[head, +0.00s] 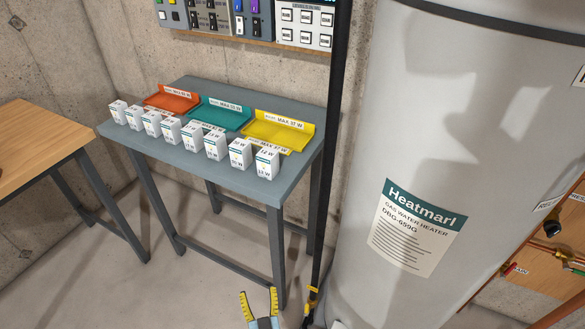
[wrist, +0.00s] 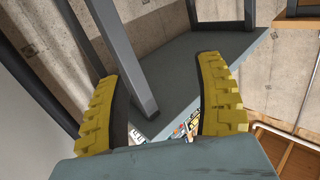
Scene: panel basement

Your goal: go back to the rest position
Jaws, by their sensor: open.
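My gripper (head: 258,293) shows at the bottom edge of the head view, low in front of the grey table (head: 150,143) and left of the water heater (head: 370,170). Its two yellow ridged fingers are spread apart. In the wrist view my gripper (wrist: 160,70) is open with nothing between the fingers. The wrist view looks up past the fingers at the underside and legs of the grey table (wrist: 190,75). Most of my arm is out of view.
Several white boxes (head: 190,135) stand on the grey table before orange (head: 172,101), teal (head: 220,115) and yellow (head: 280,130) trays. A wooden table (head: 40,140) is at left. A dark vertical post (head: 335,130) stands beside the heater. Floor shows between the tables.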

